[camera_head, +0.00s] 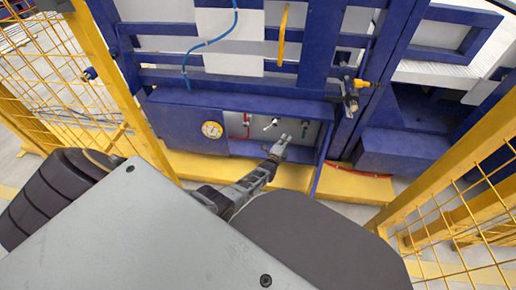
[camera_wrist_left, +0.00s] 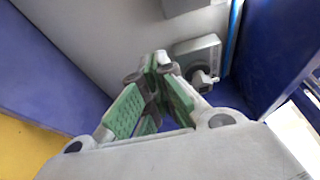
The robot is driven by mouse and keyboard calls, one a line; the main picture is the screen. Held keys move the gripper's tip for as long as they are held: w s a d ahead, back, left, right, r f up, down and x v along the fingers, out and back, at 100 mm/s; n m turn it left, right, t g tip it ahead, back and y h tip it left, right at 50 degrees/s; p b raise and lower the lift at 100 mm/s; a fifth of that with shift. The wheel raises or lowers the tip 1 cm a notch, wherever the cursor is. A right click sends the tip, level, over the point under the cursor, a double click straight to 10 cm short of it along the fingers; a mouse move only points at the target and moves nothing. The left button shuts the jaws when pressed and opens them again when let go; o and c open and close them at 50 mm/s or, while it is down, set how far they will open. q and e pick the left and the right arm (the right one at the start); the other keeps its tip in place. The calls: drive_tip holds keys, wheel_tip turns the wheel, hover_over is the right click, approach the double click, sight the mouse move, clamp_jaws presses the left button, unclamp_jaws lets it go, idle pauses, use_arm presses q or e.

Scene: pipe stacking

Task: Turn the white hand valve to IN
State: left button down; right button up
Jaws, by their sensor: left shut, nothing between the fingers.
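The white hand valve (camera_head: 272,124) sits on the light panel inside the blue cabinet recess, between a red fitting and a green one. My left gripper (camera_head: 284,139) is in front of the recess, just below and right of the white valve in the head view. In the left wrist view its green-padded fingers (camera_wrist_left: 158,62) meet at the tips with nothing held. Behind them is a grey block with a round knob (camera_wrist_left: 204,80); I cannot tell whether this is the white valve. The IN marking cannot be read. My right gripper is not in view.
The red fitting (camera_head: 246,124) and green fitting (camera_head: 304,127) flank the valve. Yellow mesh fences (camera_head: 478,222) stand at both sides.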

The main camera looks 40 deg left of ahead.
use_arm(q)
drive_tip(key=s+d+f+n+g+p, duration=0.1)
drive_tip(key=s+f+n+g+p, duration=0.1)
drive_tip(key=s+p, duration=0.4)
drive_tip(key=s+d+f+n+g+h+p, duration=0.1)
drive_tip(key=s+f+n+g+p, duration=0.2)
drive_tip(key=s, duration=1)
drive_tip(key=s+d+f+n+g+p, duration=0.1)
drive_tip(key=s+f+n+g+p, duration=0.1)
drive_tip(key=s+p, duration=0.6)
drive_tip(key=shift+s+f+g+h+p, duration=0.35)
drive_tip(key=shift+s+f+g, duration=0.2)
drive_tip(key=shift+s+g, duration=0.35)
idle(0.3)
drive_tip(key=shift+w+r+n, duration=0.1)
drive_tip(key=shift+r+n, duration=0.05)
drive_tip(key=shift+n, duration=0.15)
idle(0.4)
